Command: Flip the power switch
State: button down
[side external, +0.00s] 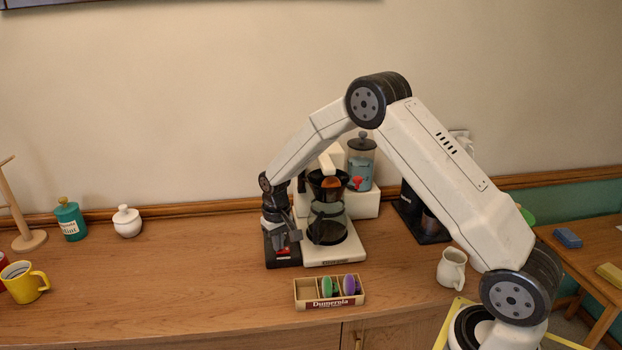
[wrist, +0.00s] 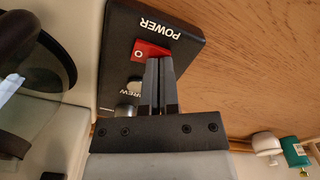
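The red power switch (wrist: 150,50), with a white O on it, sits on a black control panel (wrist: 172,34) marked POWER. A rounded metal knob or button sits by the partly covered BREW label. In the side view the panel is the black left part of the coffee maker (side external: 347,256), and the red switch (side external: 283,250) shows small. My gripper (wrist: 158,60) has its two fingers together, with nothing seen between them. Its tips overlap the switch's edge in the wrist view; I cannot tell whether they touch it. In the side view my gripper (side external: 290,239) is just above the panel.
A glass carafe (side external: 328,222) stands on the coffee maker, close right of my gripper. A pod box (side external: 312,301) lies in front. A white jug (side external: 451,268) stands right. A sugar bowl (side external: 127,222), teal jar (side external: 70,220) and yellow mug (side external: 24,283) stand left; counter between is clear.

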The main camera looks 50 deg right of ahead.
jog(key=shift+f, duration=0.15)
jog(key=shift+r, duration=3.55)
jog(key=shift+s+a+r, duration=0.2)
jog(key=shift+s+a, duration=0.05)
jog(key=shift+s, duration=0.15)
jog(key=s+a+r+n+t, duration=0.1)
jog(key=s+a, duration=0.2)
jog(key=s, duration=0.7)
jog(key=s+a+n+t, duration=0.1)
jog(key=s+a, duration=0.3)
jog(key=s, duration=0.7)
jog(key=shift+s+a+r+n+t, duration=0.2)
jog(key=shift+s+r+n+t, duration=0.1)
jog(key=shift+r+n, duration=0.15)
